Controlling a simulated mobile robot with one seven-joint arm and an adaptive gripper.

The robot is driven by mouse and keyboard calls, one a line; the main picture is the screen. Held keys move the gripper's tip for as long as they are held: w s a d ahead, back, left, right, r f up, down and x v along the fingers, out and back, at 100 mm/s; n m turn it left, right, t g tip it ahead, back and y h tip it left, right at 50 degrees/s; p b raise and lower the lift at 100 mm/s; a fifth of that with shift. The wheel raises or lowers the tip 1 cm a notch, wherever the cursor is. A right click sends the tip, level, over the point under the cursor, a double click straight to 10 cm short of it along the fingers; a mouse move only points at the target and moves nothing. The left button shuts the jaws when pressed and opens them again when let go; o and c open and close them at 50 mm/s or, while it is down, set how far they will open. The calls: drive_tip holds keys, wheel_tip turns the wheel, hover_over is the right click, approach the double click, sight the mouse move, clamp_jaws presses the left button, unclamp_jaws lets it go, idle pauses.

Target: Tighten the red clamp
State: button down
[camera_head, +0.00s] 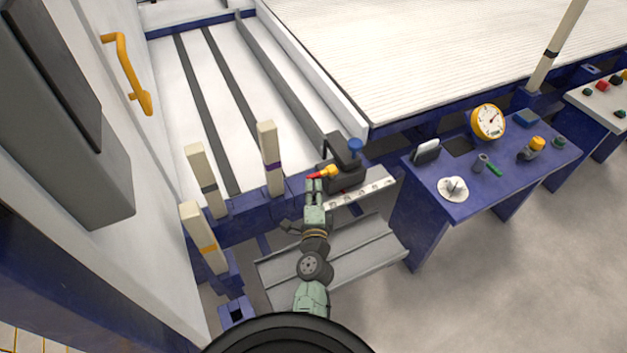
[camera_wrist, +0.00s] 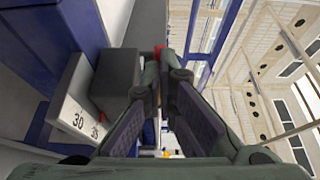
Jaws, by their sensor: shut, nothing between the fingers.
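The red clamp handle (camera_head: 317,175) shows as a small red tip joined to a yellow part (camera_head: 331,170) on the dark clamp block (camera_head: 348,175). In the wrist view a small piece of red (camera_wrist: 160,48) shows just beyond my fingertips. My gripper (camera_head: 314,184) is right beside the red tip in the head view; I cannot tell whether they touch. In the wrist view my gripper (camera_wrist: 163,62) has its fingertips together with nothing held between them. My fingers hide part of the clamp area.
A numbered plate (camera_wrist: 72,110) and a dark block (camera_wrist: 115,80) lie close on the left in the wrist view. Upright posts (camera_head: 270,160) stand left of my arm. A blue table (camera_head: 480,205) with gauges stands right.

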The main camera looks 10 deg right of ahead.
wheel_tip(320, 180, up, 10)
idle(0.5)
drive_tip(key=shift+f, duration=0.1)
drive_tip(key=shift+d, duration=0.1)
